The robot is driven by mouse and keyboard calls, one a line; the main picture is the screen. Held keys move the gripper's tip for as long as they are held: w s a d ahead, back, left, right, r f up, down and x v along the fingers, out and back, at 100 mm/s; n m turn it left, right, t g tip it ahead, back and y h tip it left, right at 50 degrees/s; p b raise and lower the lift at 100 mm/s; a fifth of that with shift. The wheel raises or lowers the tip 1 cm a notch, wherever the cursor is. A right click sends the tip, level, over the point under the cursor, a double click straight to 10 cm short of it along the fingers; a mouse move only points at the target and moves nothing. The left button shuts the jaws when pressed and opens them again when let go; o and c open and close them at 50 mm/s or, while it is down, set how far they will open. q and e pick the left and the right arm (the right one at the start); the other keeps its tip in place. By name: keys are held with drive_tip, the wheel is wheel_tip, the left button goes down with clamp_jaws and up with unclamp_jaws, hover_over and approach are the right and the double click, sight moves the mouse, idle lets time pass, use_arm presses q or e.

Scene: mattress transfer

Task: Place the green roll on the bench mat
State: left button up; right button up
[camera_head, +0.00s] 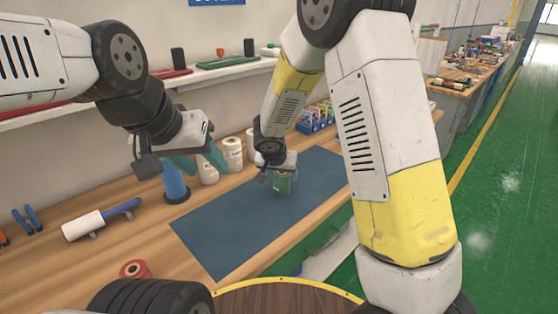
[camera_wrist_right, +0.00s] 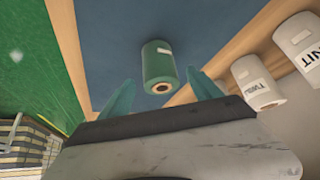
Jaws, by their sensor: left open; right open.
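The green roll (camera_head: 282,185) stands upright on the blue bench mat (camera_head: 225,225), near its middle. In the right wrist view the green roll (camera_wrist_right: 158,62) shows its end with the hollow core towards me, against the blue mat (camera_wrist_right: 105,40). My right gripper (camera_head: 282,174) is just above the roll; its two teal fingers (camera_wrist_right: 160,77) are open, with a gap on each side of the roll. My left gripper (camera_head: 213,160) is open and empty, above the bench beyond the mat's left part.
White rolls (camera_head: 232,153) stand behind the mat, and a blue cylinder (camera_head: 174,182) stands left of it. A blue bin (camera_head: 318,122) is at the back. The mat's left part is clear.

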drive_tip(key=s+d+r, duration=0.4)
drive_tip(key=r, duration=0.2)
drive_tip(key=s+d+r, duration=0.4)
drive_tip(key=r, duration=0.3)
drive_tip(key=s+d+r+n+y, duration=0.1)
drive_tip(key=s+d+r, duration=0.1)
drive_tip(key=s, duration=0.4)
drive_tip(key=s+d+r+n+y, duration=0.1)
drive_tip(key=s+d+r, duration=0.1)
drive_tip(key=s, duration=0.5)
drive_tip(key=s+d+r+y, duration=0.1)
drive_tip(key=s+d+r, duration=0.1)
drive_tip(key=s+r, duration=0.2)
drive_tip(key=s, duration=0.2)
drive_tip(key=shift+s+d+r+n, duration=0.3)
drive_tip(key=shift+d+n, duration=0.05)
drive_tip(key=shift+n, duration=0.05)
